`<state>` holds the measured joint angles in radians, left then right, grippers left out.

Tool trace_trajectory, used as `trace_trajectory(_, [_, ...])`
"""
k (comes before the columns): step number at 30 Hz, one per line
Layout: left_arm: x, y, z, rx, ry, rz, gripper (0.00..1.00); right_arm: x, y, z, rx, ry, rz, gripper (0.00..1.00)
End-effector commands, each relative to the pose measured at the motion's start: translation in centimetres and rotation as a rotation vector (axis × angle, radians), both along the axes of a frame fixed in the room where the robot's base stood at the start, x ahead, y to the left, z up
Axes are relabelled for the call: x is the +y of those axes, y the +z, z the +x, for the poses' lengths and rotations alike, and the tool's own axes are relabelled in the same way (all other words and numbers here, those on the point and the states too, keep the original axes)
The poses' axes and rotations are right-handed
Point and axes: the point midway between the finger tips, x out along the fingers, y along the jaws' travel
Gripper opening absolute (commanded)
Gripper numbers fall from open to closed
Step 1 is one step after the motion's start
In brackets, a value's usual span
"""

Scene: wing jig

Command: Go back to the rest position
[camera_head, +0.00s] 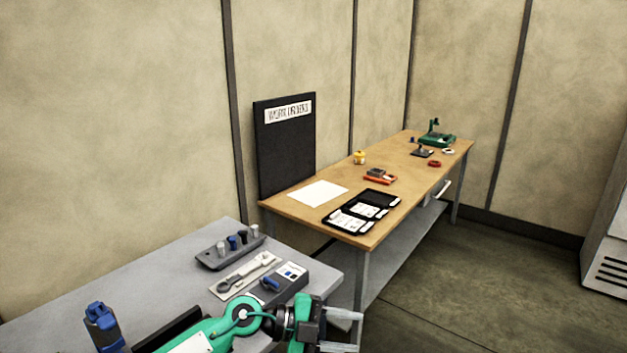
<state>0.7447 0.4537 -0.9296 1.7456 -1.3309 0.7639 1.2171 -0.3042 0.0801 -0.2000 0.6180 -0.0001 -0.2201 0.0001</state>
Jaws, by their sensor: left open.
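My left gripper (343,331) shows at the bottom middle, at the end of my green left arm. Its pale fingers point right and stand apart with nothing between them. It is beyond the right front corner of the grey table (150,267), over the floor side. My right gripper is not in this view.
The grey table holds a dark rack with knobs (230,251), a pale tool tray (245,276), a grey box (277,284) and a blue bottle-like item (102,327). A wooden bench (330,217) with several small items stands behind. Floor (480,290) at right is clear.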

Motion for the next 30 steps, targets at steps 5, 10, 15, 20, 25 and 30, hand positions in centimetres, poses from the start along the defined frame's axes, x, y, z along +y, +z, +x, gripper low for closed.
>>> trace_trajectory(5, [-0.3, 4.6, -0.8, 0.041, 0.2, -0.389, 0.45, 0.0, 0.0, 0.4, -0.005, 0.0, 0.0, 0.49])
trace_trajectory(10, [3.4, 6.8, 0.4, 0.119, 0.5, -0.656, 0.45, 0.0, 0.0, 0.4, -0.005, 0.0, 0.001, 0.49])
trace_trajectory(15, [9.4, 5.2, 1.7, 0.252, 0.859, -0.792, 0.45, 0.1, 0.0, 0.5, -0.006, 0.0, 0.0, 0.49])
trace_trajectory(20, [15.6, 0.4, 1.2, 0.422, 1.21, -0.788, 0.45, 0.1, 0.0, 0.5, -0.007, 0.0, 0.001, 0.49])
trace_trajectory(25, [21.4, -6.6, -2.3, 0.647, 1.544, -0.648, 0.45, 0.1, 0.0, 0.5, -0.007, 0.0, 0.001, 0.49])
trace_trajectory(30, [25.6, -13.7, -9.1, 0.903, 1.789, -0.386, 0.45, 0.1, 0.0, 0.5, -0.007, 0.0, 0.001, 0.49])
